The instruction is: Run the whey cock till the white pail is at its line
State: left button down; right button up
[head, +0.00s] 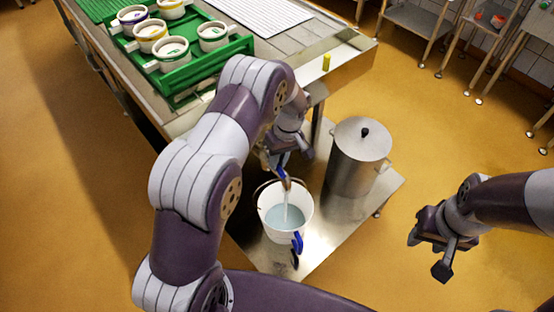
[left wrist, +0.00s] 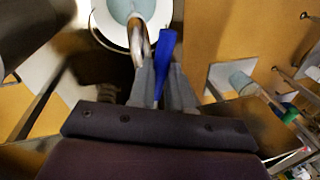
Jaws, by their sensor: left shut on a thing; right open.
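The white pail (head: 265,224) stands on a low metal shelf under the drain table and holds pale bluish liquid (head: 293,217). A pale stream falls into it from the spout of the whey cock. I cannot make out the line in the pail. My left gripper (head: 279,170) is above the pail, shut on the cock's blue lever (left wrist: 167,62). In the left wrist view, the lever lies between the fingers, beside the metal spout (left wrist: 137,38), with the pail's rim (left wrist: 101,32) beyond. My right gripper (head: 434,252) is open and empty, off to the right over the floor.
A lidded steel pot (head: 358,165) stands on the shelf (head: 322,240) right of the pail. A blue item (head: 297,243) is at the pail's front side. The drain table (head: 300,75) above carries a green tray (head: 205,67) with several white moulds.

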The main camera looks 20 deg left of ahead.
pick_arm(q)
jog(key=shift+w+d+r+n, duration=0.2)
jog(key=shift+w+n, duration=0.2)
jog(key=shift+n, duration=0.2)
jog(key=c, duration=1.1)
grip_release()
jog(key=shift+f, duration=0.1)
jog(key=shift+o, duration=0.2)
notch_tip(320, 180, up, 12)
jog(key=w+d+p, duration=0.1)
jog(key=p, duration=0.6)
jog(key=shift+w+d+r, duration=0.25)
jog(key=shift+w+d, duration=0.05)
jog(key=shift+w, duration=0.1)
